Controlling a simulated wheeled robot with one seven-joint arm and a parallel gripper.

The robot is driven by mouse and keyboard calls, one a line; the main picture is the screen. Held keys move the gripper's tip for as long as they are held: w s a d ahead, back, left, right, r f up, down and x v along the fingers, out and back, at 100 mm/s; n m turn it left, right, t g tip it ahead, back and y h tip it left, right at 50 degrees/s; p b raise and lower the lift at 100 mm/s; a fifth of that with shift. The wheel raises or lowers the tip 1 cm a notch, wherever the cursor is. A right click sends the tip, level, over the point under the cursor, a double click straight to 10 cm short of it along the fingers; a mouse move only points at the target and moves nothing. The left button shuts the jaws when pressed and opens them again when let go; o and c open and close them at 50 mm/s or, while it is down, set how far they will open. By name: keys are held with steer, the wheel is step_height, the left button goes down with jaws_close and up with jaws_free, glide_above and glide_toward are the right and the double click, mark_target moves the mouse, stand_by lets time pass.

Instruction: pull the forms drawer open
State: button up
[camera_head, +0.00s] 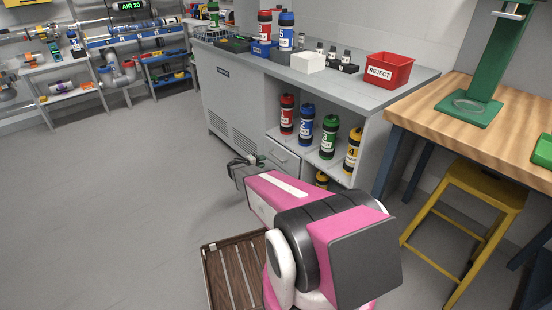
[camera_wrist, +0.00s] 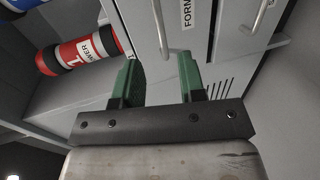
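My gripper (camera_wrist: 158,62) is open, with two green fingers pointing at the drawer face. The handle's end shows between the fingertips; I cannot tell whether either finger touches it. In the head view my gripper (camera_head: 247,168) is close in front of the drawer, which looks shut.
A second front with a bar handle (camera_wrist: 263,25) is beside the drawer in the wrist view. A red bottle (camera_wrist: 85,50) is near the left finger. Several numbered bottles stand on the shelf (camera_head: 318,160). A yellow stool (camera_head: 485,185) is at right. Floor (camera_head: 130,190) at left is clear.

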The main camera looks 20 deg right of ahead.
mark_target(276, 157)
steer(key=x, duration=1.1)
steer(key=shift+w+a, duration=0.1)
steer(key=shift+w, duration=0.2)
jaws_close()
